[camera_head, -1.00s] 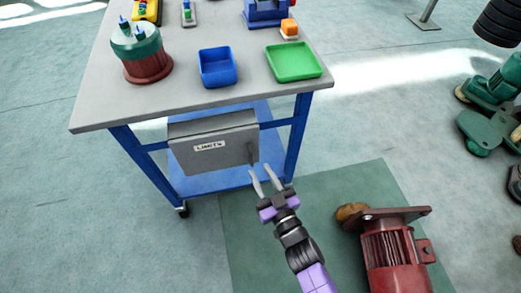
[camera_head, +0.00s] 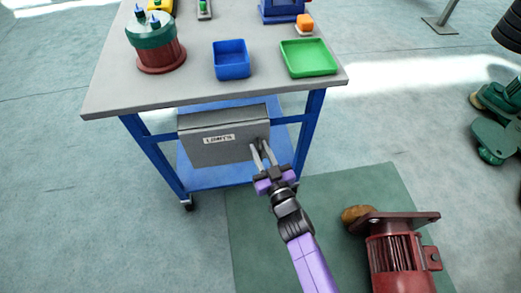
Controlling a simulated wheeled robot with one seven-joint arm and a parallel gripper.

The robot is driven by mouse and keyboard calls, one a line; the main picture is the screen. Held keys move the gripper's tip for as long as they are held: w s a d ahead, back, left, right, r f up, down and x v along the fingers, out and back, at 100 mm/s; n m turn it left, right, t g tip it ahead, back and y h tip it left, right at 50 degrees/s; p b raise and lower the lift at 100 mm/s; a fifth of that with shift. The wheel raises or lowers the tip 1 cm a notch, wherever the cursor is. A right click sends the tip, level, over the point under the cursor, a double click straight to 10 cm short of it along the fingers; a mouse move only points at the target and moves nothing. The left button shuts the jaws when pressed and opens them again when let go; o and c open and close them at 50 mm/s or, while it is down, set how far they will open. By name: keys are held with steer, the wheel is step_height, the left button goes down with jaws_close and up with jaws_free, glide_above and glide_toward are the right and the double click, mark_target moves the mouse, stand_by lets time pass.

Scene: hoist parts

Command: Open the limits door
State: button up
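The limits door is the grey front of a box (camera_head: 207,152) under the blue-framed table, with a white label reading "LIMITS" (camera_head: 219,138). It looks shut. A dark handle (camera_head: 261,143) is at its right end, now partly hidden by my fingers. My gripper (camera_head: 260,147) is at that right end, with its two pale fingers apart and pointing at the handle. The fingertips overlap the handle in the picture; I cannot tell whether they touch it.
The table top (camera_head: 110,98) holds a green and red motor-like part (camera_head: 158,45), a blue bin (camera_head: 231,60) and a green tray (camera_head: 308,58). A blue table leg (camera_head: 308,130) stands right of the box. A red motor (camera_head: 395,262) is at the lower right. Floor at left is clear.

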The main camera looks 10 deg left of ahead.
steer(key=c, duration=0.4)
jaws_close()
